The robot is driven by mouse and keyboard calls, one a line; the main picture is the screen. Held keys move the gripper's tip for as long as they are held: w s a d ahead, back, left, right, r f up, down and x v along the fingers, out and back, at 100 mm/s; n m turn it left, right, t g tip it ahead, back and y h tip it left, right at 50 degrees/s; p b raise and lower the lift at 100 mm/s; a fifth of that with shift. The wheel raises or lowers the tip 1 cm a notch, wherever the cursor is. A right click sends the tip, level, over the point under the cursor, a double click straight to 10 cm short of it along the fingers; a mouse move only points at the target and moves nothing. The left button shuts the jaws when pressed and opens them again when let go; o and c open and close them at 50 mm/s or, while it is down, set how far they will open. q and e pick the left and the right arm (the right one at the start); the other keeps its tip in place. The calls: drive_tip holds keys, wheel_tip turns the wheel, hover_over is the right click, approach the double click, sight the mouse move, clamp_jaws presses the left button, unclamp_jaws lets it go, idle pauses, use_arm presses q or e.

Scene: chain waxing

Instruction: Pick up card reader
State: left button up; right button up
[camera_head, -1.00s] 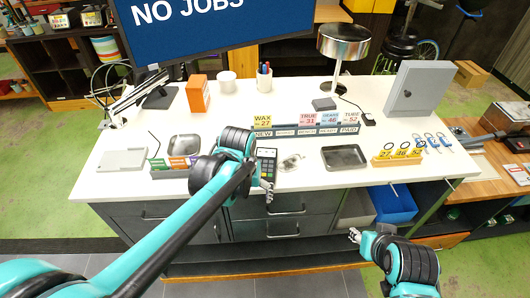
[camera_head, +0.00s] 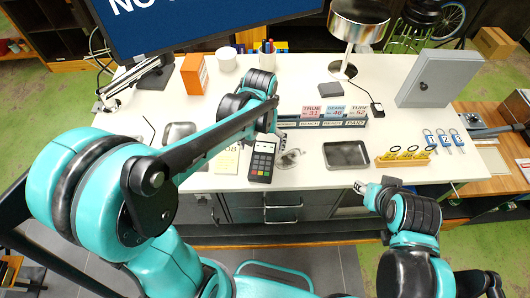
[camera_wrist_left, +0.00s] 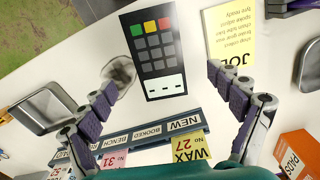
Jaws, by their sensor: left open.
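The card reader (camera_head: 261,162) is a dark handheld unit with grey keys and a coloured key row. It lies on the white counter near its front edge. In the left wrist view the card reader (camera_wrist_left: 153,52) lies ahead of the fingertips, in line with the gap between them. My left gripper (camera_wrist_left: 166,69) is open and empty, its purple-padded fingers spread wider than the reader and apart from it. In the head view my left gripper (camera_head: 280,137) is just behind the reader, partly hidden by its arm. My right gripper (camera_head: 361,187) is at the counter's front edge; its jaw opening is unclear.
A yellow job card (camera_wrist_left: 231,34) lies beside the reader. A labelled rack (camera_head: 322,122) stands behind it. A dark tray (camera_head: 347,155) and a yellow tag holder (camera_head: 405,158) are to the right. An orange box (camera_head: 194,74) and lamp (camera_head: 357,25) stand farther back.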

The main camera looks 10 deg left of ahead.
sight(263, 160)
use_arm(q)
wheel_tip(263, 160, down, 7)
drive_tip(key=shift+w+d+r, duration=0.1)
drive_tip(key=shift+w+d, duration=0.05)
drive_tip(key=c, duration=1.4)
